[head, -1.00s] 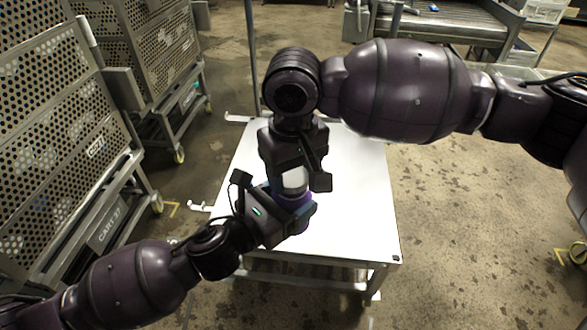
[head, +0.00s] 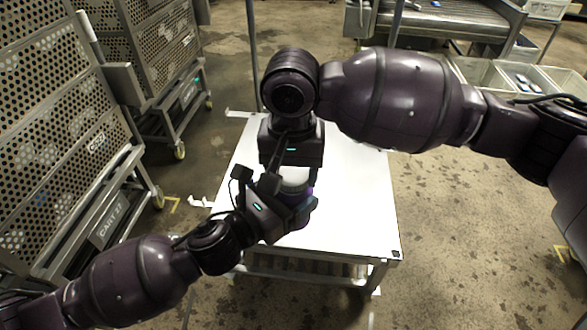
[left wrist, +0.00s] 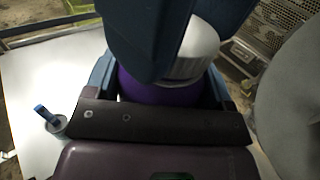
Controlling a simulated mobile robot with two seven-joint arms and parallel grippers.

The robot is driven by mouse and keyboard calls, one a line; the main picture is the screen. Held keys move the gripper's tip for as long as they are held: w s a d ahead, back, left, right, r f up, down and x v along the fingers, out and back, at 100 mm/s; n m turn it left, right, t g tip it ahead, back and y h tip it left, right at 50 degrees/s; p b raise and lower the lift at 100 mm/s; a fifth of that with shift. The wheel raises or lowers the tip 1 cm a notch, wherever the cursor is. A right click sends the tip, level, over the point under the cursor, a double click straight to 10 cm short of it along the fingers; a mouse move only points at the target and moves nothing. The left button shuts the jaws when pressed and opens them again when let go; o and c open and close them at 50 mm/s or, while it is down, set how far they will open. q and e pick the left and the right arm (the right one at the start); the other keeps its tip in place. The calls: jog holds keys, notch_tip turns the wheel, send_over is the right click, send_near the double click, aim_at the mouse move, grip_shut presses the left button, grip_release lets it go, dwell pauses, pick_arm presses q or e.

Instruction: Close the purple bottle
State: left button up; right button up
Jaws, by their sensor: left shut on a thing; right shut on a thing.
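The purple bottle (left wrist: 150,91) stands upright on the white table (head: 355,205), with a white cap (left wrist: 194,52) on its top. In the head view the bottle is mostly hidden by my grippers, and the white cap (head: 295,178) shows as a pale band. My left gripper (head: 297,203) is shut around the bottle's body from the left front. My right gripper (head: 293,174) points down from above and is shut on the cap. In the left wrist view my right gripper's dark fingers cover part of the cap, so the cap's seating cannot be told.
A small container with a blue stick-like top (left wrist: 50,119) stands on the table in the left wrist view. Perforated metal carts (head: 60,130) stand at the left. A metal conveyor (head: 440,22) and grey bins (head: 480,73) are behind at the right. The table's right side is clear.

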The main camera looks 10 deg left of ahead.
jog(key=m, duration=0.7)
jog(key=shift+a+m, duration=0.25)
jog(key=shift+m, duration=0.05)
jog(key=m, duration=0.4)
jog(key=shift+w+a+m, duration=0.1)
jog(key=shift+w+m, duration=0.05)
jog(key=shift+m, duration=0.15)
jog(key=m, duration=0.3)
jog(key=shift+w+m, duration=0.1)
jog(key=shift+m, duration=0.3)
jog(key=o, duration=0.9)
jog(key=shift+r, duration=2.3)
